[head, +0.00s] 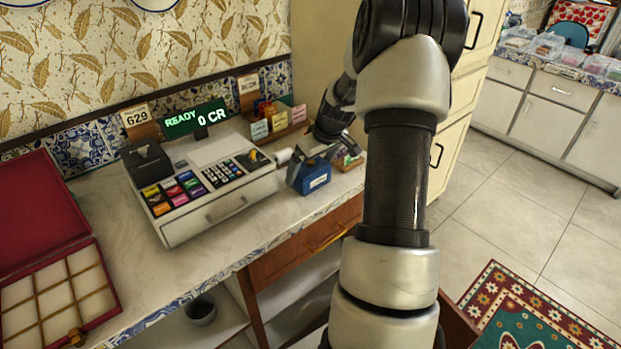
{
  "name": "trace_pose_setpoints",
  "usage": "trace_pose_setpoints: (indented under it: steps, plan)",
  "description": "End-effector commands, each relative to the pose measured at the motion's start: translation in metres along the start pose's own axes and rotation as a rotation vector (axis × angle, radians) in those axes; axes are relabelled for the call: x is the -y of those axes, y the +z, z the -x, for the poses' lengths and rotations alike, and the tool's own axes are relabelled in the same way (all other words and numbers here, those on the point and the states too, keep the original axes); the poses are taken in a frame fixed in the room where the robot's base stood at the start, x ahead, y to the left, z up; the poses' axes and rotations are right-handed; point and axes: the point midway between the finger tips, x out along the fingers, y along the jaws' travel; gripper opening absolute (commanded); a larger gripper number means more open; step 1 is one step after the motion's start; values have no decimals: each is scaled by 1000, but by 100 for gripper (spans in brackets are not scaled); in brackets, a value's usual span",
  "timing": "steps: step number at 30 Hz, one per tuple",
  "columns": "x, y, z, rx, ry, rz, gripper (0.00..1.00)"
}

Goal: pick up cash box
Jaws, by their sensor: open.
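A small blue box (313,181) with a pale label on its front stands on the counter to the right of the cash register; it looks like the cash box. My gripper (318,153) is open and points down at the top of this box. One finger shows at the box's upper left. The gripper hides part of the box's top and back, and I cannot tell whether the fingers touch it.
The cash register (205,180) stands close on the left. A rack with small cards (278,122) is behind the box. An open red case (60,290) with compartments lies at far left. The counter's front edge (225,257) is bare.

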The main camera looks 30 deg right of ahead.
Motion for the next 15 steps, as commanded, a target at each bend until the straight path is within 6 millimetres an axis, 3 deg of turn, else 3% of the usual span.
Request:
trace_pose_setpoints:
  steps: [5,13,15]
  plan:
    - [0,0,0,0,1,0,100]
    - [0,0,0,0,0,0,57]
    - [0,-1,1,-1,1,0,57]
